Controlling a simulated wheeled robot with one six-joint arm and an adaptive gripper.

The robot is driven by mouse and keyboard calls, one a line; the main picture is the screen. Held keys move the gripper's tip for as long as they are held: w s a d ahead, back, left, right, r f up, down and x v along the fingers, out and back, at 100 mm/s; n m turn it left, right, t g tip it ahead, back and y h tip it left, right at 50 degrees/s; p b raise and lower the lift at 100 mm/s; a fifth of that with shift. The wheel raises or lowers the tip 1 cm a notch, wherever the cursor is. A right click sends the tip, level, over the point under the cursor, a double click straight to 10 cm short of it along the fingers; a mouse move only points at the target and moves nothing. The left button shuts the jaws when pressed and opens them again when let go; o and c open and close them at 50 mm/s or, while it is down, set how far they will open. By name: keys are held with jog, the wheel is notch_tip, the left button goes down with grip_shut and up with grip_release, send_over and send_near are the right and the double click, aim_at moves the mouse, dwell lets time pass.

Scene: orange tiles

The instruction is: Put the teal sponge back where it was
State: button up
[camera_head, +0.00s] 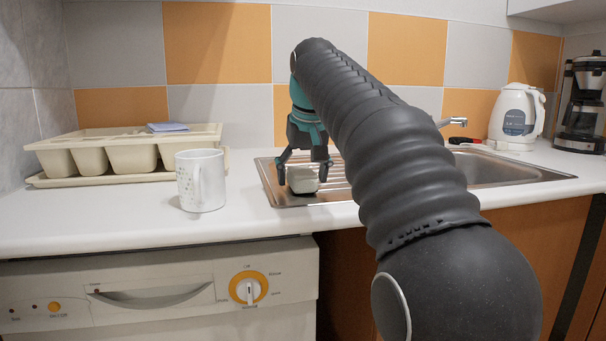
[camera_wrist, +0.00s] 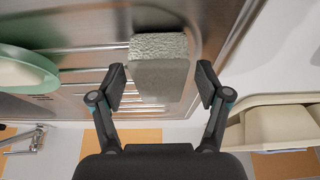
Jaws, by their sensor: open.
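A pale grey, rough-faced block (camera_head: 302,183) lies on the ribbed drainboard of the steel sink (camera_head: 283,200). It is the only sponge-like thing near my gripper, and it looks grey rather than teal. My gripper (camera_head: 303,171) points down over it, one finger on each side. In the wrist view the block (camera_wrist: 160,72) sits between the two open fingers (camera_wrist: 161,86), with a gap on either side. Whether the block touches anything besides the drainboard cannot be told.
A white mug (camera_head: 200,182) stands left of the sink. A cream cutlery tray (camera_head: 110,158) with a bluish flat item (camera_head: 168,127) is behind it. A green-rimmed dish (camera_wrist: 30,75) lies on the drainboard. A white kettle (camera_head: 515,115) and coffee maker (camera_head: 582,105) stand at right.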

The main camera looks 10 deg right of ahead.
jog(key=p+v, duration=0.4)
jog(key=v, duration=0.8)
